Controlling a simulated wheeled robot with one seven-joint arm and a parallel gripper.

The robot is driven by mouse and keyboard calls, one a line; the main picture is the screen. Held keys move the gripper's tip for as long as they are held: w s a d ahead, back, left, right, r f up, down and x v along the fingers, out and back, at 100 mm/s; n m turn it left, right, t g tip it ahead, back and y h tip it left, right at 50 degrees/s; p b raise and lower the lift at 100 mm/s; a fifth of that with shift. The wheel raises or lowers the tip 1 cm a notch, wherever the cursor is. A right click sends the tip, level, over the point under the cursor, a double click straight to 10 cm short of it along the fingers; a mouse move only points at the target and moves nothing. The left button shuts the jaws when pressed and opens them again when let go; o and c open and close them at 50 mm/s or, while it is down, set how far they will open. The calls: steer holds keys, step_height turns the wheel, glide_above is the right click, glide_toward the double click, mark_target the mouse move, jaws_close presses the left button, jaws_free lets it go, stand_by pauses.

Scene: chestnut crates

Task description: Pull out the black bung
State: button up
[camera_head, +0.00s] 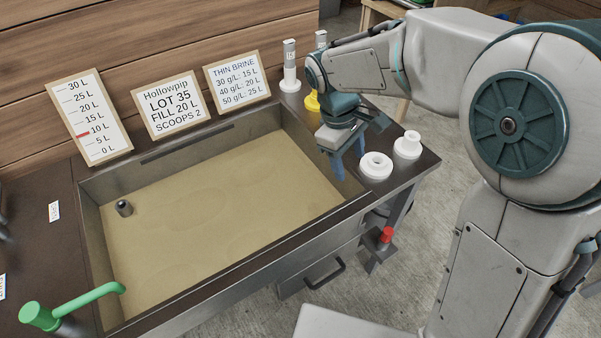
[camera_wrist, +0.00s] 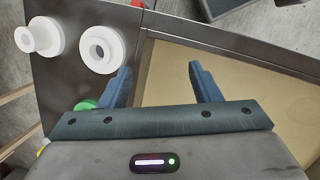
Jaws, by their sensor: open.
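The black bung (camera_head: 124,208) is a small dark upright cylinder at the left end of the wide basin (camera_head: 160,310). Its top stands above the tan fill (camera_head: 220,210); its lower part is hidden. It does not show in the wrist view. My gripper (camera_head: 347,168) is at the basin's right end, far from the bung, with its blue fingers pointing down. In the wrist view my gripper (camera_wrist: 160,75) has its fingers wide apart, with nothing between them, over the basin's edge.
A white ring (camera_head: 376,166) and a white stepped piece (camera_head: 407,145) stand on the right ledge. A green tap (camera_head: 75,306) reaches over the basin's near left corner. Signs, including a litre scale (camera_head: 90,118), lean behind the basin. The space above the basin's middle is clear.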

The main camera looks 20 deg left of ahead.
mark_target(315, 208)
steer(key=a+f+n+h+b, duration=0.25)
steer(key=a+f+n, duration=0.35)
steer(key=a+f, duration=0.55)
steer(key=shift+y, duration=0.35)
steer(key=b+x, duration=0.2)
steer(key=x, duration=1)
steer(key=shift+w+d+f, duration=0.1)
steer(key=shift+f, duration=0.2)
steer(key=shift+c, duration=0.4)
jaws_close()
steer(key=shift+r+p, duration=0.3)
steer(key=shift+r, duration=0.35)
